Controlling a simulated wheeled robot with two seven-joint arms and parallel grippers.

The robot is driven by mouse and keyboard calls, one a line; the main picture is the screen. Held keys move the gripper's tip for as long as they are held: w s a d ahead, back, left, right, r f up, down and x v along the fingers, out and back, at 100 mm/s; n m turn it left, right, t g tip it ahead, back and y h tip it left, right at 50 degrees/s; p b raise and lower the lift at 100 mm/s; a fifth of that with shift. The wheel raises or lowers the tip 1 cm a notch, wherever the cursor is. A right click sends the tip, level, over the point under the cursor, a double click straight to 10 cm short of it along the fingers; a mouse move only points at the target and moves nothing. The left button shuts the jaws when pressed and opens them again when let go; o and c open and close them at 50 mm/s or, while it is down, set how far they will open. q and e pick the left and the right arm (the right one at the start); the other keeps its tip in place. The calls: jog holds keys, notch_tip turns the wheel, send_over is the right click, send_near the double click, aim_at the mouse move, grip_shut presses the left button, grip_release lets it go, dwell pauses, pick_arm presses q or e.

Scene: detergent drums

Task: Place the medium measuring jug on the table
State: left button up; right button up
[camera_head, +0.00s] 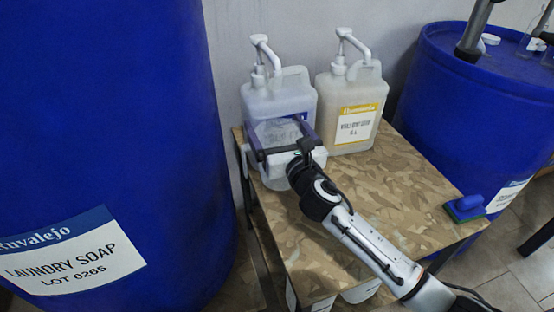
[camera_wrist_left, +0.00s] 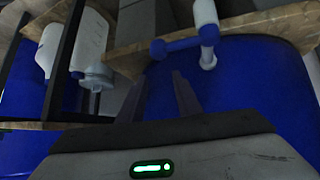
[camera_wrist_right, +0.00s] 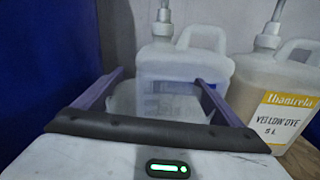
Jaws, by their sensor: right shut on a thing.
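The measuring jug (camera_head: 279,132) is a translucent, whitish vessel above the left part of the patterned table (camera_head: 400,190), just in front of the blue-labelled dispenser bottle. My right gripper (camera_head: 283,138) is shut on it, one purple finger on each side. In the right wrist view the jug (camera_wrist_right: 135,97) is between the fingers, its lower part hidden by the gripper body. I cannot tell whether its base touches the table. My left gripper (camera_wrist_left: 160,85) shows only in its own wrist view, fingers apart and nothing between them, in front of a blue drum.
Two pump dispenser bottles stand at the table's back, one blue-labelled (camera_head: 290,90) and one yellow-labelled (camera_head: 355,115). Large blue drums stand left (camera_head: 110,150) and right (camera_head: 455,110). The table's middle and right are mostly clear.

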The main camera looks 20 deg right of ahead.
aim_at(273, 137)
notch_tip(273, 137, down, 5)
jog(key=shift+f+b, duration=0.1)
jog(key=shift+b, duration=1.1)
jog(key=o, duration=1.2)
jog(key=s, duration=0.8)
jog(key=s+p, duration=0.1)
jog(key=s, duration=0.3)
jog(key=shift+d, duration=0.3)
